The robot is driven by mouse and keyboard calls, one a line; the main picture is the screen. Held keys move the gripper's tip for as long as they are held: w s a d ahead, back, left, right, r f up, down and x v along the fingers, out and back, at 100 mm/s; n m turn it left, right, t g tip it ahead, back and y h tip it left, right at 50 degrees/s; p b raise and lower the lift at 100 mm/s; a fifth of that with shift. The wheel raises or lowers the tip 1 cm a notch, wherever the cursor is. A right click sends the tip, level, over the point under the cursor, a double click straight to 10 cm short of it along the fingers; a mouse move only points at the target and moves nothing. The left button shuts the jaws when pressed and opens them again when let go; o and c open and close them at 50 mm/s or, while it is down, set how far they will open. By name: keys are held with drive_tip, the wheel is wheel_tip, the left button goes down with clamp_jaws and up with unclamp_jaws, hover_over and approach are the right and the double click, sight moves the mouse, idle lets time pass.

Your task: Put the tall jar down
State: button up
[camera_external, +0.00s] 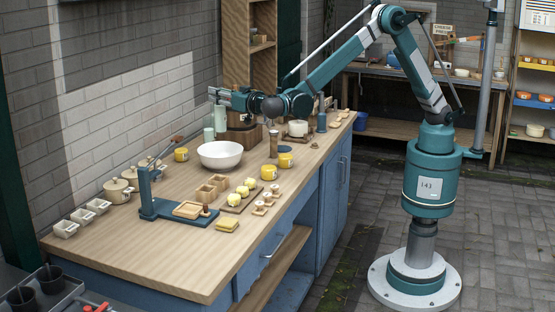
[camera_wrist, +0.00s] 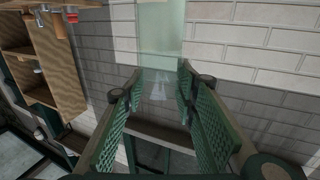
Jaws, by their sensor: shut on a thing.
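The tall jar is pale green and see-through. In the wrist view the jar (camera_wrist: 160,45) stands out from between my two green ribbed finger pads. My gripper (camera_wrist: 158,88) is shut on it near one end. In the external view my gripper (camera_external: 218,95) is over the far left part of the wooden worktop, near the wall, with the jar (camera_external: 220,119) hanging below it, looking upright. I cannot tell whether its base touches the worktop. A shorter pale green vessel (camera_external: 208,135) stands just to its left and in front.
A white bowl (camera_external: 220,154) stands in front of the jar. A dark wooden churn or bucket (camera_external: 243,133) is close on its right. The near left worktop (camera_external: 140,255) is clear.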

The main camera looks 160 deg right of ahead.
drive_tip(key=w+d, duration=0.1)
hover_over(221, 132)
drive_tip(key=d, duration=0.2)
drive_tip(key=shift+s+d+f, duration=0.1)
drive_tip(key=shift+s+f, duration=0.05)
drive_tip(key=shift+f, duration=0.75)
drive_tip(key=shift+s+d+f, duration=0.1)
drive_tip(key=shift+s+f, duration=0.05)
drive_tip(key=shift+f, duration=0.75)
drive_tip(key=shift+s+f, duration=0.15)
drive_tip(key=shift+f, duration=0.75)
drive_tip(key=shift+f+b, duration=0.65)
drive_tip(key=shift+f, duration=2.5)
drive_tip(key=shift+f+b, duration=0.4)
drive_tip(key=shift+f, duration=1.65)
